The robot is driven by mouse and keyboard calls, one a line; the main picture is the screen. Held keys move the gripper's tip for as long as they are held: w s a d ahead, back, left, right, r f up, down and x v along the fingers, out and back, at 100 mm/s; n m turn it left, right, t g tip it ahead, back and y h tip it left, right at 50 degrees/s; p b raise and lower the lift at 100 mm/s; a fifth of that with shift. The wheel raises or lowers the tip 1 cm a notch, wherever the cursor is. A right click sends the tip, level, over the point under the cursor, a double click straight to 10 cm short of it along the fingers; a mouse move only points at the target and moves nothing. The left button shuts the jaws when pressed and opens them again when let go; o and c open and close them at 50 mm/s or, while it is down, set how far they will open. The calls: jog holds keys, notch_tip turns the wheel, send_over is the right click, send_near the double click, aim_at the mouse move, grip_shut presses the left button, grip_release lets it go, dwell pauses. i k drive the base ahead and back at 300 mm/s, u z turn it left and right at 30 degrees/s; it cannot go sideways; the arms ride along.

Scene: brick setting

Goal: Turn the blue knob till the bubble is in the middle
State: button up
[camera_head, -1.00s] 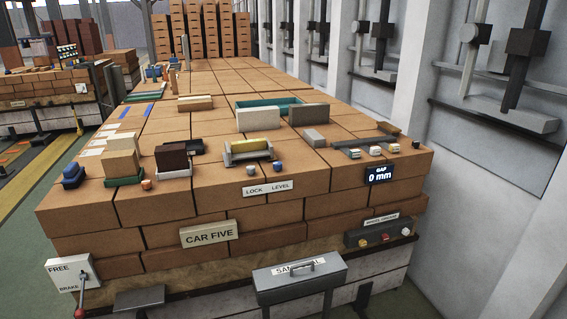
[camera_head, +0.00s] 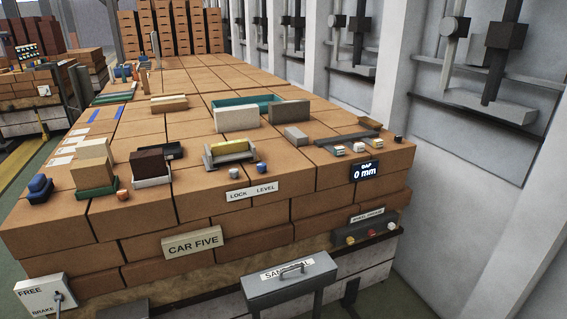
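A blue knob (camera_head: 262,168) sits on the brick top behind the LEVEL end of a white label (camera_head: 251,191). An orange knob (camera_head: 236,174) is beside it, behind the word LOCK. Just behind them a yellow level vial (camera_head: 230,147) lies in a pale grey cradle (camera_head: 232,158). The bubble is too small to make out. My gripper is not in view.
Brick blocks in trays (camera_head: 97,193) stand left of the vial. White and grey blocks (camera_head: 290,113) stand behind it. A GAP display (camera_head: 367,172) reads 0 mm.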

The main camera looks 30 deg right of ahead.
aim_at(261, 168)
jog(key=z, duration=0.65)
jog(key=k, duration=0.95)
jog(key=u, duration=0.05)
jog(key=i, duration=0.9)
jog(key=z, duration=0.05)
